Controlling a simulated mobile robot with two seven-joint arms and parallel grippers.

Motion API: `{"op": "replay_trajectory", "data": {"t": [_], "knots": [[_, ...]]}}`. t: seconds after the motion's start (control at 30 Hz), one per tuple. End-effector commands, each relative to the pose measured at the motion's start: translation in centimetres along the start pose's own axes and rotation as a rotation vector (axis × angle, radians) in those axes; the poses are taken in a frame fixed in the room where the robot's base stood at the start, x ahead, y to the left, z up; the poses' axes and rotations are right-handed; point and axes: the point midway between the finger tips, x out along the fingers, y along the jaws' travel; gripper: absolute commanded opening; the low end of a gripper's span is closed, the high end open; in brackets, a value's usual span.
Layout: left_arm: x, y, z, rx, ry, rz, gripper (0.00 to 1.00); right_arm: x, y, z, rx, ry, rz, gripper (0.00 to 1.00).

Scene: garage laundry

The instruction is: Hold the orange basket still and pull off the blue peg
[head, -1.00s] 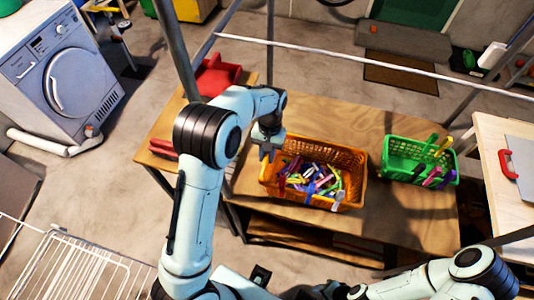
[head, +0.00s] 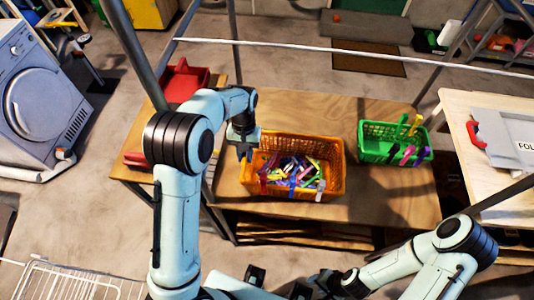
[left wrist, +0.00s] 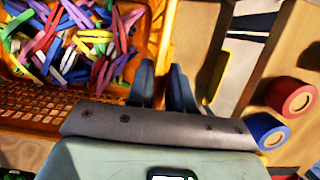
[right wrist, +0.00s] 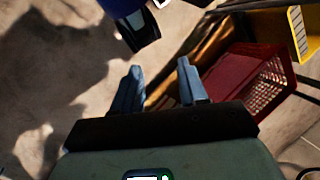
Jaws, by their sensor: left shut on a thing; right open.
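The orange basket (head: 333,143) stands on the wooden table, filled with coloured pegs. A blue peg (head: 292,191) sits at its front rim, between a red and a whitish peg. My left gripper (head: 244,150) is shut on the basket's left rim. The left wrist view shows its fingers on either side of the orange wall (left wrist: 166,35), with loose pegs inside. My right gripper (head: 322,284) is low in front of the table, away from the basket. In the right wrist view its fingers (right wrist: 158,85) are apart with nothing between them.
A green basket (head: 370,128) with pegs stands to the right on the table (head: 400,205). A red bin (head: 186,80) is at the back left. A red basket (right wrist: 235,75) shows low in the right wrist view. A white rack (head: 75,280) stands at the front left.

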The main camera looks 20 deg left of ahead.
Motion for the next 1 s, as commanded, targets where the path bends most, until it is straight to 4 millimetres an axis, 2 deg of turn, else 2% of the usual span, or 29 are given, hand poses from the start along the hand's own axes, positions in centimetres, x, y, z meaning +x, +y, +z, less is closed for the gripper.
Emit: {"op": "replay_trajectory", "data": {"t": [0.17, 0.27, 0.47, 0.67, 0.77, 0.87, 1.0], "knots": [[0.0, 0.0, 0.0, 0.001, 0.0, 0.0, 0.0, -0.3, -0.5, -1.4, -0.049, -0.023, 0.003, 0.43], [0.0, 0.0, 0.0, 0.001, 0.0, 0.0, 0.0, -0.9, -1.2, -3.1, -0.116, -0.061, 0.009, 0.43], [0.0, 0.0, 0.0, 0.001, 0.0, 0.0, 0.0, -4.3, -3.4, -7.5, -0.296, -0.169, 0.043, 0.43], [0.0, 0.0, 0.0, 0.0, 0.0, 0.0, 0.0, -10.1, -5.9, -11.1, -0.461, -0.282, 0.101, 0.43], [0.0, 0.0, 0.0, 0.0, 0.001, 0.0, 0.0, -13.9, -7.2, -12.4, -0.532, -0.338, 0.136, 0.43], [0.0, 0.0, 0.0, 0.0, 0.001, 0.0, 0.0, -18.3, -8.7, -13.4, -0.595, -0.39, 0.178, 0.43], [0.0, 0.0, 0.0, 0.0, 0.001, 0.0, 0.0, -25.4, -12.2, -13.8, -0.671, -0.436, 0.256, 0.43]]}}
